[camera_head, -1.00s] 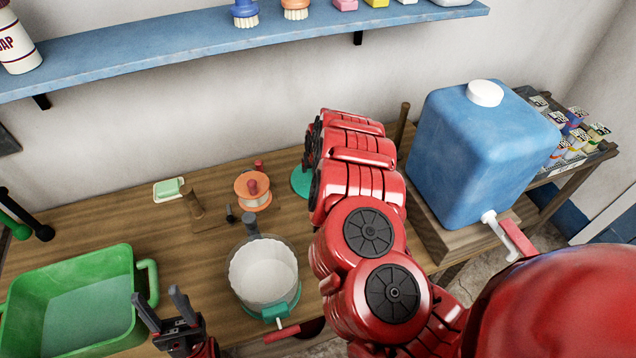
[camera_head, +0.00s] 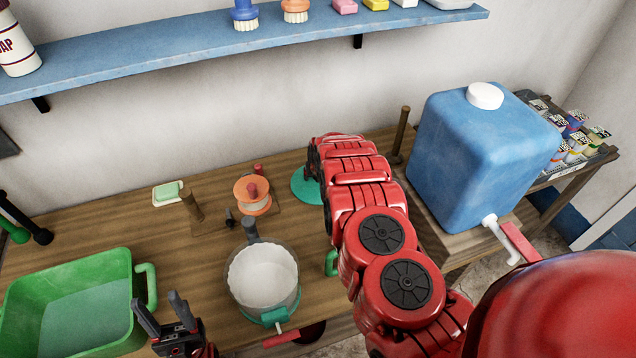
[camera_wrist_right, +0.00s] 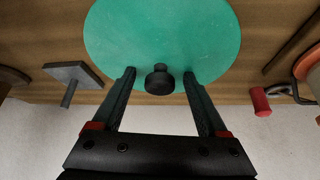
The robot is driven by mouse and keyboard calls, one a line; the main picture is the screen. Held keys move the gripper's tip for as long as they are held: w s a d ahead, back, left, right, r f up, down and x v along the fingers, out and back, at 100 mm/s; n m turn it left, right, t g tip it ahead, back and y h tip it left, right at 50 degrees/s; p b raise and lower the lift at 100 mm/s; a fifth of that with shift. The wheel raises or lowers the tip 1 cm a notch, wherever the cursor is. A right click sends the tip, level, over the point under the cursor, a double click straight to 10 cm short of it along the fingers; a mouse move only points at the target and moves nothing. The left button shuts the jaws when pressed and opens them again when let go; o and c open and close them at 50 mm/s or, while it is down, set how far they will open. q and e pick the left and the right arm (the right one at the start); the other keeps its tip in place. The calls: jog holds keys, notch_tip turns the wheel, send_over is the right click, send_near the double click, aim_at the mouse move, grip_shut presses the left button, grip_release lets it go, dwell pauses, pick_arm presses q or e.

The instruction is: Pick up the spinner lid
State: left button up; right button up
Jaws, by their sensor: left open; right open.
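The spinner lid is a flat teal disc (camera_head: 303,187) on the wooden table, partly hidden by my right arm in the head view. In the right wrist view the lid (camera_wrist_right: 160,35) fills the top middle, with a dark round knob (camera_wrist_right: 160,82) on it. My right gripper (camera_wrist_right: 159,75) is open, with one finger on each side of the knob and a visible gap on both sides. It is hidden behind its arm in the head view. My left gripper (camera_head: 158,302) is open and empty near the table's front edge, beside the green basin.
A green basin (camera_head: 75,262) is at the left. A pot with a white basket (camera_head: 264,277) stands front centre. An orange spool (camera_head: 253,203) and a soap dish (camera_head: 168,196) are behind. A blue water container (camera_head: 475,160) stands right. A blue shelf (camera_head: 190,48) runs above.

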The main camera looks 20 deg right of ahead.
grip_shut()
jog(key=shift+r, duration=0.1)
dwell(0.3)
